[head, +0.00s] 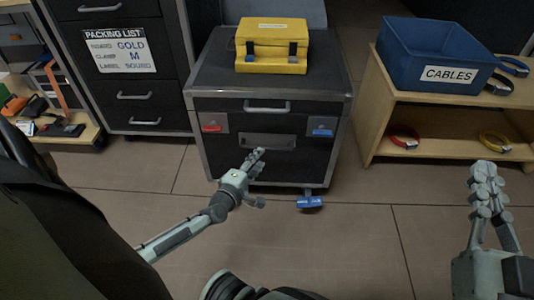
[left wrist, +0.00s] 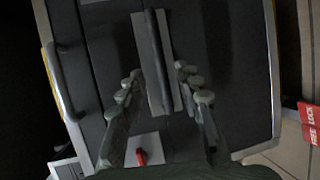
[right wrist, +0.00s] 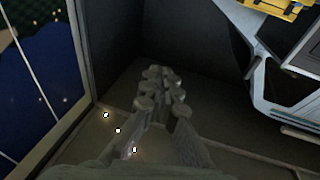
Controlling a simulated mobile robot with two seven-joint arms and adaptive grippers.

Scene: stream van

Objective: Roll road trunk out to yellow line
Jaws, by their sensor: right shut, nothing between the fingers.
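The road trunk (head: 340,125) is a black box with metal edges in the middle of the head view. The left wrist view shows a red pedal (left wrist: 308,115) marked FREE LOCK. My left gripper (head: 258,155) is at the lower handle, open, with fingers on either side of the bar (left wrist: 165,60). My right gripper (head: 485,172) is shut and empty, right of the trunk. No yellow line shows.
A yellow case (head: 272,45) sits on the trunk. A black drawer cabinet (head: 130,70) stands close on the left. A wooden shelf (head: 385,130) with a blue CABLES bin (head: 420,55) stands on the right. The tiled floor (head: 350,245) in front is mostly clear.

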